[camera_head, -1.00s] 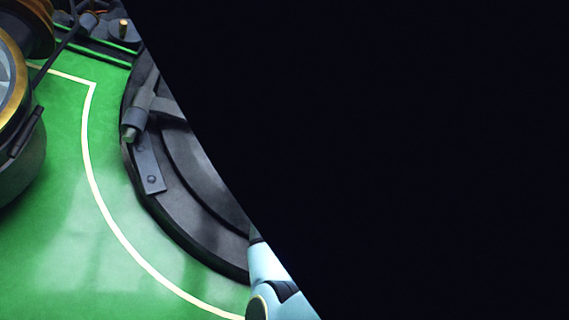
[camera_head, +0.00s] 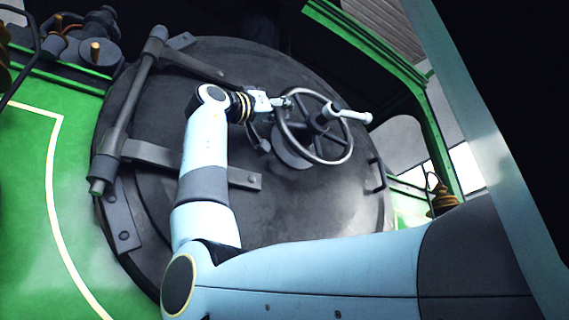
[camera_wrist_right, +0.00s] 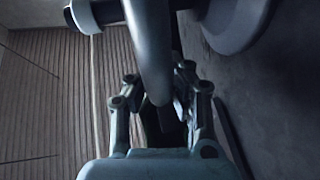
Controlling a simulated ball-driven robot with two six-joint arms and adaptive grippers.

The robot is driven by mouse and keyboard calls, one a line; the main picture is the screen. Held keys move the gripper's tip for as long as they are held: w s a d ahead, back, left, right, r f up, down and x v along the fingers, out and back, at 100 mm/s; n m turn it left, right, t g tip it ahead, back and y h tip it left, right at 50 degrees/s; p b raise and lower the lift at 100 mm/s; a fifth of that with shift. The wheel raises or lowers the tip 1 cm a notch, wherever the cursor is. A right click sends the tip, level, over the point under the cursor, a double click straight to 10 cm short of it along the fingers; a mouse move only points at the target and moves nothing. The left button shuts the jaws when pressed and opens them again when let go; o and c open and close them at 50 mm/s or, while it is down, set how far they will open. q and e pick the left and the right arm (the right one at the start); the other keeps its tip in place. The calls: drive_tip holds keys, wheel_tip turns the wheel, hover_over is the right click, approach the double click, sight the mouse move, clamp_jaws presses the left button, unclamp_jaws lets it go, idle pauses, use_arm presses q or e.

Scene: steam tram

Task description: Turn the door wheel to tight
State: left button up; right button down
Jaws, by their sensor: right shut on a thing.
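The door wheel (camera_head: 318,128) is a dark metal ring with spokes, mounted on a round black door (camera_head: 290,212). A pale handle (camera_head: 350,114) sticks out from the wheel at its right side. My right gripper (camera_head: 286,103) is at the wheel's upper left rim. In the right wrist view the rim, a grey bar (camera_wrist_right: 150,50), passes between the fingers of my right gripper (camera_wrist_right: 165,100), which is shut on it. The finger contact is dark and partly hidden. My left gripper is not in view.
A hinge bar (camera_head: 128,110) with straps runs down the door's left side. A small dark latch handle (camera_head: 376,174) is at its right edge. Green boiler plating (camera_head: 30,200) lies left, with dark fittings (camera_head: 80,40) above. A green window frame (camera_head: 440,130) is at right.

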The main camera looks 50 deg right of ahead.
drive_tip(key=shift+r, duration=0.25)
idle(0.3)
drive_tip(key=c, duration=1.6)
unclamp_jaws()
drive_tip(key=shift+s+a, duration=0.1)
drive_tip(key=shift+a, duration=0.1)
drive_tip(key=o, duration=0.5)
drive_tip(key=shift+s+a+r, duration=0.1)
drive_tip(key=shift+a, duration=0.35)
drive_tip(key=shift+c, duration=0.2)
drive_tip(key=shift+d, duration=0.35)
drive_tip(key=shift+a+f, duration=0.2)
drive_tip(key=v, duration=1.1)
drive_tip(key=shift+w+a, duration=0.2)
drive_tip(key=shift+a, duration=0.1)
